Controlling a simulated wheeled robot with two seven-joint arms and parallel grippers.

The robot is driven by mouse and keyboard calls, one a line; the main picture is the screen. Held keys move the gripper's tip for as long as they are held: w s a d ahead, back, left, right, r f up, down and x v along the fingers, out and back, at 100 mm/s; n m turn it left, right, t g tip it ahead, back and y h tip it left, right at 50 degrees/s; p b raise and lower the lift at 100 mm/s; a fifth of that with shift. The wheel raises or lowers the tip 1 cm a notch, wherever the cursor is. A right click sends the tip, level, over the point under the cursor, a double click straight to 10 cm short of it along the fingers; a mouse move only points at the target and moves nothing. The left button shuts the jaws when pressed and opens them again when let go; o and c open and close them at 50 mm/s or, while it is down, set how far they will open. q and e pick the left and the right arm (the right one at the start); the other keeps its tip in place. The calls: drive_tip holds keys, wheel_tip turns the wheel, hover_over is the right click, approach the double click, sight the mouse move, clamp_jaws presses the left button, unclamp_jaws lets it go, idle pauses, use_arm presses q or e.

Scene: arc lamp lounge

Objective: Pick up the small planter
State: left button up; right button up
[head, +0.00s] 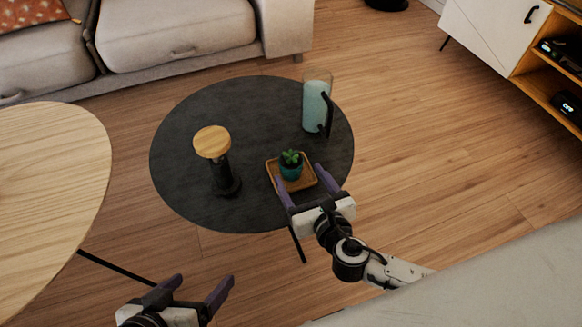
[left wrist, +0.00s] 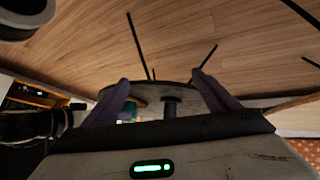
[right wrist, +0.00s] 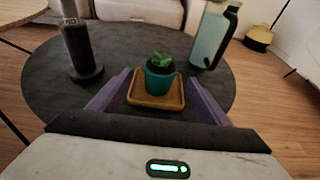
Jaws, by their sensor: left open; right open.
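The small planter (head: 291,168) is a teal pot with a green succulent. It stands upright on a square wooden tray (head: 271,168) on the round dark table (head: 185,120). My right gripper (head: 299,177) is open at the near side of the tray, its fingers reaching toward the planter. In the right wrist view the planter (right wrist: 159,80) shows between and beyond the two purple fingers, apart from them. My left gripper (head: 200,284) is open and empty, low in front of the table. In the left wrist view the planter is small and partly hidden by a finger.
A wooden-topped black grinder-like object (head: 212,143) stands left of the tray. A glass pitcher (head: 316,105) with a dark handle stands behind, to the right. A pale wooden table (head: 45,180) is at left, a sofa (head: 170,40) behind.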

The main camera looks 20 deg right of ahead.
sight(295, 168)
drive_tip(key=b+x, duration=0.2)
drive_tip(key=x, duration=0.2)
drive_tip(key=shift+w+f, duration=0.1)
drive_tip(key=shift+w, duration=0.1)
drive_tip(key=shift+w+f, duration=0.1)
drive_tip(key=shift+w, duration=0.45)
use_arm(q)
drive_tip(key=shift+w+d+r+t+h, duration=0.2)
drive_tip(key=shift+d+r+h, duration=0.1)
drive_tip(key=shift+d+r, duration=0.1)
drive_tip(key=shift+w+d+r+t+h, duration=0.15)
drive_tip(key=shift+d+r+t+h, duration=0.05)
drive_tip(key=shift+d+r+h, duration=0.15)
use_arm(e)
drive_tip(key=c, duration=1.3)
